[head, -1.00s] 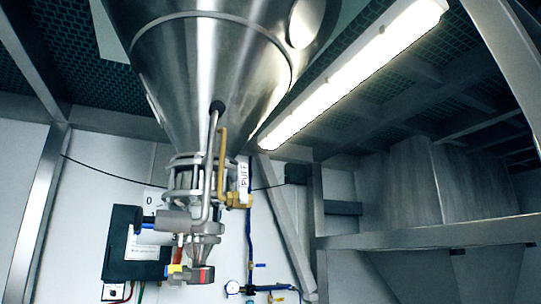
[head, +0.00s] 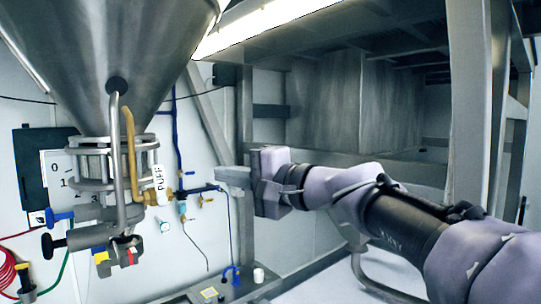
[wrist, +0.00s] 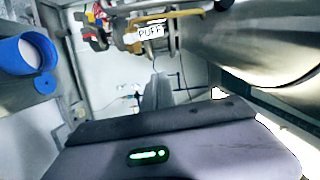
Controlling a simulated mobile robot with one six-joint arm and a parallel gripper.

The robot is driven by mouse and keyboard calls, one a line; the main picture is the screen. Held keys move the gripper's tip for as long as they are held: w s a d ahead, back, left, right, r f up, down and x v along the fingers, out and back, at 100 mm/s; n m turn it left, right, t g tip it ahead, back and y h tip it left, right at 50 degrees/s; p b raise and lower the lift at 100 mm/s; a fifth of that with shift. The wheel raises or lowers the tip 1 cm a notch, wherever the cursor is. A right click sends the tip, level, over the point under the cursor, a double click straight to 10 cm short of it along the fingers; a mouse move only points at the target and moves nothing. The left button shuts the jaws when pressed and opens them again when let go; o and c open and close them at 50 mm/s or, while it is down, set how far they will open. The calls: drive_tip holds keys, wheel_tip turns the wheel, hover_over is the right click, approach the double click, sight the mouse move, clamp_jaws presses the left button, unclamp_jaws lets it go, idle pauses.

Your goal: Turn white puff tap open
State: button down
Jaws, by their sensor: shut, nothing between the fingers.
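The white puff tap (head: 160,185) is a white handle lettered PUFF, standing upright at the brass fitting (head: 150,198) right of the hopper's outlet. In the wrist view the PUFF handle (wrist: 149,31) lies nearly level near the top. My gripper (head: 220,177) comes in from the right in the head view, with its grey fingers shut and empty. Its tips point left towards the tap, with a visible gap between them. The fingers (wrist: 160,88) also show in the middle of the wrist view, below the handle in the picture.
The steel hopper cone (head: 100,50) hangs above the outlet clamp and pipes. Blue air lines with small valves (head: 205,190) run along the wall behind. A bench (head: 225,290) with a white cup (head: 258,275) stands below.

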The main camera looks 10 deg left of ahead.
sight(160, 186)
drive_tip(key=a+f+p, duration=0.1)
drive_tip(key=a+p, duration=0.3)
drive_tip(key=a, duration=0.6)
drive_tip(key=shift+w+a, duration=0.4)
drive_tip(key=shift+w, duration=0.05)
drive_tip(key=shift+s, duration=0.15)
